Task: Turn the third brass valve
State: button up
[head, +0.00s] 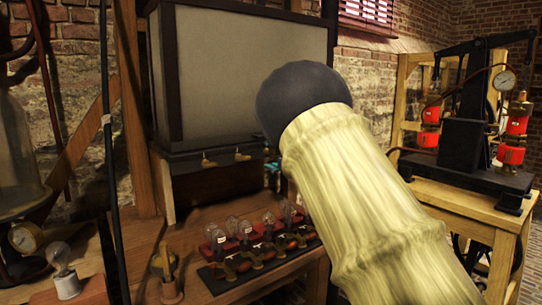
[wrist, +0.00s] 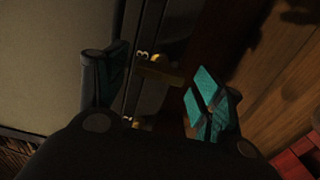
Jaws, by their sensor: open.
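Two small brass valves, one on the left (head: 208,160) and one to its right (head: 242,154), sit on the dark ledge under the large grey panel in the head view. Any further valves in that row are hidden behind my arm. In the wrist view my gripper (wrist: 158,66) is open, with one dark finger on the left and one teal-padded finger on the right. A brass valve (wrist: 160,72) lies between the fingers, with no clear contact. A second brass piece (wrist: 134,123) shows lower, partly hidden by the gripper body.
A black and red rack (head: 258,262) with several glass bulbs stands on the wooden bench below the ledge. A brass and wood post (head: 168,275) stands left of it. The grey panel (head: 255,80) rises close behind the valves. A pump apparatus (head: 470,130) stands on the right table.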

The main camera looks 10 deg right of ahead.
jog(key=v, duration=1)
jog(key=shift+s, duration=0.25)
jog(key=shift+d, duration=0.1)
